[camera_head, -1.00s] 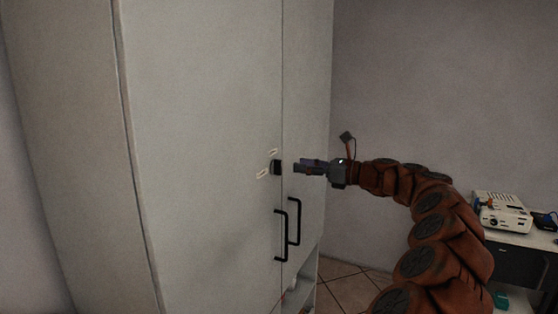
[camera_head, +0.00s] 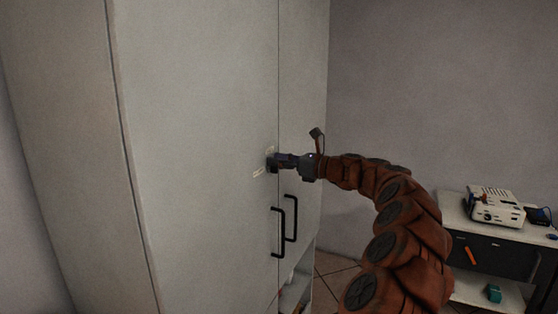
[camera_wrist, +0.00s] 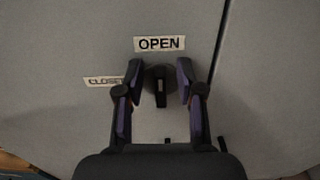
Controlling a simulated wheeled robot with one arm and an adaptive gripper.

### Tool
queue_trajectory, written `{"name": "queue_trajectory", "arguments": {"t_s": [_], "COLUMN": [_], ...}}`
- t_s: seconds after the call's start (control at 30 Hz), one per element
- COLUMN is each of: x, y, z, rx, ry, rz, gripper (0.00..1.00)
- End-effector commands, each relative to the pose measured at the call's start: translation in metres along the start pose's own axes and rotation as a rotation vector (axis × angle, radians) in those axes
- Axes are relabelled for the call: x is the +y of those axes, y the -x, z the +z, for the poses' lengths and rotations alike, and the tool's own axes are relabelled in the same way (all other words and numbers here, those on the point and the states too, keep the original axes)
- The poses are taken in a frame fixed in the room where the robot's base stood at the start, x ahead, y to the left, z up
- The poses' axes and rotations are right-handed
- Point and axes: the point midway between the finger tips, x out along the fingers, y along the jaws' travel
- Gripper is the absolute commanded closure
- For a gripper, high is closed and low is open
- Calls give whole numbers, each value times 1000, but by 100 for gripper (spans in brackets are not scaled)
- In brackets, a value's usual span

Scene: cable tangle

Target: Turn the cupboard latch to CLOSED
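The cupboard latch (camera_wrist: 160,88) is a small dark knob on the grey cupboard door. In the wrist view its handle stands upright in line with the OPEN label (camera_wrist: 159,43) above it. The CLOSED label (camera_wrist: 102,81) is to its left, partly hidden by a finger. My gripper (camera_wrist: 158,90) is open, with one finger on each side of the latch. I cannot tell whether the fingers touch it. In the head view, the latch (camera_head: 271,161) is at my gripper's tip (camera_head: 281,162), partly hidden by it.
Two black door handles, left (camera_head: 280,232) and right (camera_head: 291,218), stick out below the latch. A side table (camera_head: 455,217) with a white device (camera_head: 496,206) stands at the right. A wall is behind my arm.

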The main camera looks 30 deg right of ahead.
Motion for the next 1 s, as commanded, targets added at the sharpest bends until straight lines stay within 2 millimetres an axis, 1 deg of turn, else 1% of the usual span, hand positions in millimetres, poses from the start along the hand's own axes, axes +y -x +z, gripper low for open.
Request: {"name": "queue_trajectory", "arguments": {"t_s": [0.03, 0.07, 0.4, 0.8, 1.0], "x": [0, 0, 0, 0, 1], "y": [0, 0, 0, 0, 0], "z": [0, 0, 0, 0, -1], "rx": [0, 0, 0, 0, -2], "ry": [0, 0, 0, 9, 73], "rz": [0, 0, 0, 0, 0], "gripper": [62, 65, 100, 100, 100]}}
